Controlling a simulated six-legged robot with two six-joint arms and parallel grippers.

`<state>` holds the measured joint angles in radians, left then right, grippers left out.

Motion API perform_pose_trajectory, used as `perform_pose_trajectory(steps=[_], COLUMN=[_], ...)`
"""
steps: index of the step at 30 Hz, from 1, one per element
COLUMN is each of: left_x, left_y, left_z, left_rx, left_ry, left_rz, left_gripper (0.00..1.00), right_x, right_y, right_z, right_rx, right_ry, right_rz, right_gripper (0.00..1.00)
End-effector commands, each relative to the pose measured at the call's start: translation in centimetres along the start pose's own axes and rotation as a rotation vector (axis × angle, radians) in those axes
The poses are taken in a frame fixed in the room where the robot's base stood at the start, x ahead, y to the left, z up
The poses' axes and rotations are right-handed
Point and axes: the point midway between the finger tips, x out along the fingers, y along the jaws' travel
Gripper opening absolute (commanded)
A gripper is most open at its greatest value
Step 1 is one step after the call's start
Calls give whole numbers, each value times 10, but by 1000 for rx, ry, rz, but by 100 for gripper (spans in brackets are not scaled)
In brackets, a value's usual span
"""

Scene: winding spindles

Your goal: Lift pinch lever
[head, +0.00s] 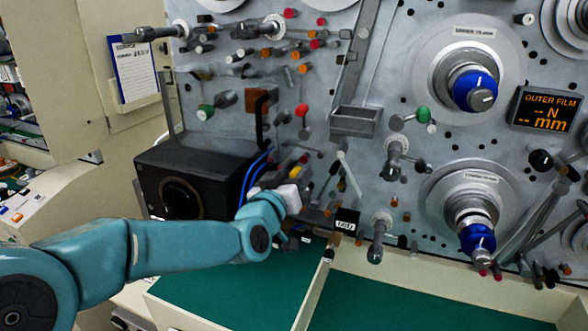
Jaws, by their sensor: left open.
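My left arm comes in from the left, and my left gripper (292,197) is at the lower middle of the machine's panel, in front of a cluster of small rollers and levers. Its jaws are open, but the fingers are small and hard to separate from the dark parts behind them. A thin pale lever (349,174) stands tilted on the panel just right of the gripper, apart from it. I cannot tell for sure which part is the pinch lever; parts of the cluster are hidden behind my gripper. My right gripper is not in view.
A black box-shaped unit (185,168) stands left of and behind the gripper. Two spindles with blue knobs (476,90) are at the right, by an orange-lettered display (545,109). A grey tray (355,120) sits above the lever. The green surface (395,300) below is mostly clear.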

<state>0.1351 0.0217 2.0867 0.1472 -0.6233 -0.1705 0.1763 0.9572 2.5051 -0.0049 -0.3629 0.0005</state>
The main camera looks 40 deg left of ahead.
Motion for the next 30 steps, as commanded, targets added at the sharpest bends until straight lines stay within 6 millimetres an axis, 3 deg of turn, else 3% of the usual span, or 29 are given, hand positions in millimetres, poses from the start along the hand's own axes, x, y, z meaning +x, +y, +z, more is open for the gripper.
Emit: perform_pose_trajectory(steps=[11, 12, 16, 30], left_x=[10, 10, 10, 10], left_y=[-1, -1, -1, 4], left_z=[0, 0, 0, 1], left_rx=[1, 0, 0, 63], left_ry=[1, 0, 0, -2], left_rz=[0, 0, 0, 1], left_gripper=[48, 41, 0, 0], right_x=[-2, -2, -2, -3], right_y=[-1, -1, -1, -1], right_z=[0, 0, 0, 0], right_rx=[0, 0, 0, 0], right_ry=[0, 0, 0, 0], right_rz=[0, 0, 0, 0], right_gripper=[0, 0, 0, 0])
